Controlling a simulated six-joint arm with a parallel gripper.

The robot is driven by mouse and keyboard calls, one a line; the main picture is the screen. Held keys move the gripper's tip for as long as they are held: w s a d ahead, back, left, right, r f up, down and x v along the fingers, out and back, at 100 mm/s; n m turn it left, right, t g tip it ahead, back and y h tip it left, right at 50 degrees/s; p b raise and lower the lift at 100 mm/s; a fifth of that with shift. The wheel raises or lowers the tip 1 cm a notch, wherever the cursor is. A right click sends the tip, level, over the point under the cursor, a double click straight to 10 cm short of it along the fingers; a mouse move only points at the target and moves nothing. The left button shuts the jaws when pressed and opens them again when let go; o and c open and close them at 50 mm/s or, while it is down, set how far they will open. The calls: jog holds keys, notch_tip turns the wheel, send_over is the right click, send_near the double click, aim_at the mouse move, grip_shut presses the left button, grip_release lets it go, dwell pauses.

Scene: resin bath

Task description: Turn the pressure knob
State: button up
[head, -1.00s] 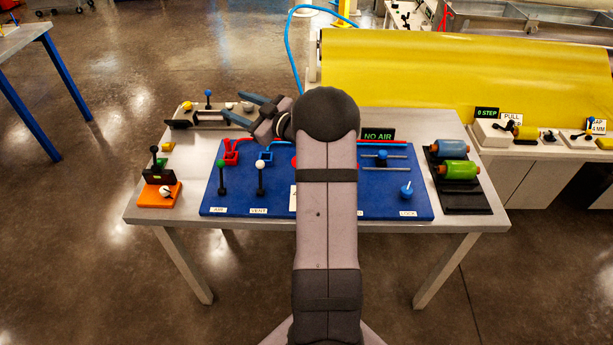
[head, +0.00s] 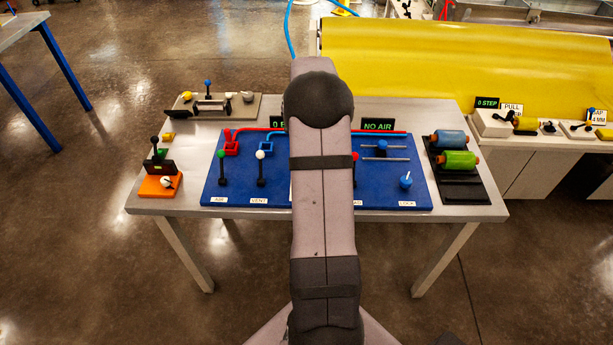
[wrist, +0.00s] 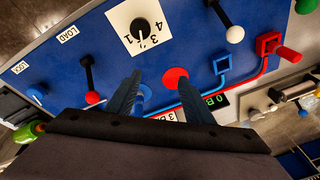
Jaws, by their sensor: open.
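The pressure knob (wrist: 141,29) is black with a pointer and sits on a white square dial plate (wrist: 120,18) with numbers, at the top of the wrist view. My gripper (wrist: 160,82) is open, its two blue fingers spread apart and empty. The fingertips appear below the dial in the picture, apart from the knob, with a red disc (wrist: 175,77) and a blue disc (wrist: 144,92) showing near them. In the head view my arm hides the knob and the gripper. The blue panel (head: 240,195) lies on the table there.
A green-topped lever (head: 222,168) and a white-topped lever (head: 261,168) stand left of my arm. A blue knob (head: 406,181) sits at the panel's right. Red pipes (head: 255,130) run along the back. A NO AIR sign (head: 378,124) and rollers (head: 449,139) stand at the right.

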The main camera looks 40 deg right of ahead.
jog(key=s+a, duration=0.1)
jog(key=s+a+g+y, duration=0.1)
jog(key=s, duration=0.1)
jog(key=s+a+m+g+y, duration=0.1)
jog(key=a, duration=0.1)
jog(key=shift+s+f, duration=0.15)
jog(key=shift+f, duration=0.2)
jog(key=shift+f+p, duration=1.2)
jog(key=shift+f, duration=2.5)
jog(key=c, duration=1)
